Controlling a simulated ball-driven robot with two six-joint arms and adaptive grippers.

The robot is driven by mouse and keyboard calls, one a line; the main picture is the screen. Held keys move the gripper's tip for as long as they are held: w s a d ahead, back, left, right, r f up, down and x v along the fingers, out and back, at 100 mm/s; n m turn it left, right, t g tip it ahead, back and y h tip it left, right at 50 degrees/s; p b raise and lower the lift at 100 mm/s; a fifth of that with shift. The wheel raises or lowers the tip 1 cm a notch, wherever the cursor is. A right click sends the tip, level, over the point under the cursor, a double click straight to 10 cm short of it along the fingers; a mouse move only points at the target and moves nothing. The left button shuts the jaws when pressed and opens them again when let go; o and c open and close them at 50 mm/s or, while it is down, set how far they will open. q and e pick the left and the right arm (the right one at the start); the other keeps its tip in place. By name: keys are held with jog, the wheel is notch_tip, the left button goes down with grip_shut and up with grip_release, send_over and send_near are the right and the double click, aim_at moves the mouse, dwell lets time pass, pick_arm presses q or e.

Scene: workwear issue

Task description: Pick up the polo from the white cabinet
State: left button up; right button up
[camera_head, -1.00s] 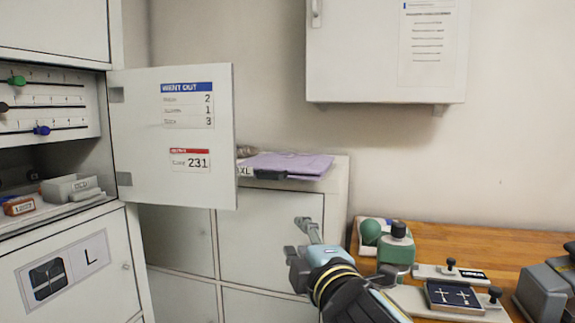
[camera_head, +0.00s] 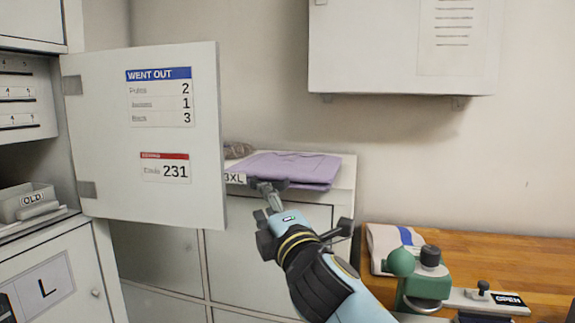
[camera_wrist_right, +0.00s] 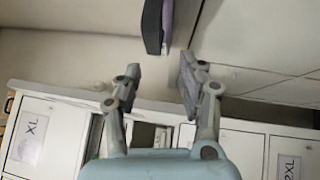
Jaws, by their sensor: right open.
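The polo (camera_head: 290,168) is a folded purple garment lying on top of the low white cabinet (camera_head: 235,260), near its front edge. A dark piece shows at its front. My right gripper (camera_head: 305,208) is open and in front of the cabinet, just below the polo; one finger overlaps the polo's front edge in the picture. In the right wrist view the open fingers (camera_wrist_right: 158,80) are empty, and the polo's dark and purple edge (camera_wrist_right: 160,25) shows beyond the fingertips. I cannot tell whether a finger touches it. My left gripper is not in view.
An open cabinet door (camera_head: 150,205) stands to the left of the polo. A brownish item (camera_head: 237,150) lies behind it beside the polo. A white wall cabinet (camera_head: 400,60) hangs above right. A wooden bench (camera_head: 500,255) with a green device (camera_head: 425,285) is at right.

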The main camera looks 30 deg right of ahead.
jog(key=x, duration=0.2)
jog(key=p+x, duration=0.1)
jog(key=x, duration=0.1)
jog(key=r+x, duration=0.1)
jog(key=x, duration=0.1)
jog(key=shift+d, duration=0.2)
jog(key=shift+w, duration=0.3)
jog(key=shift+s, duration=0.1)
grip_shut()
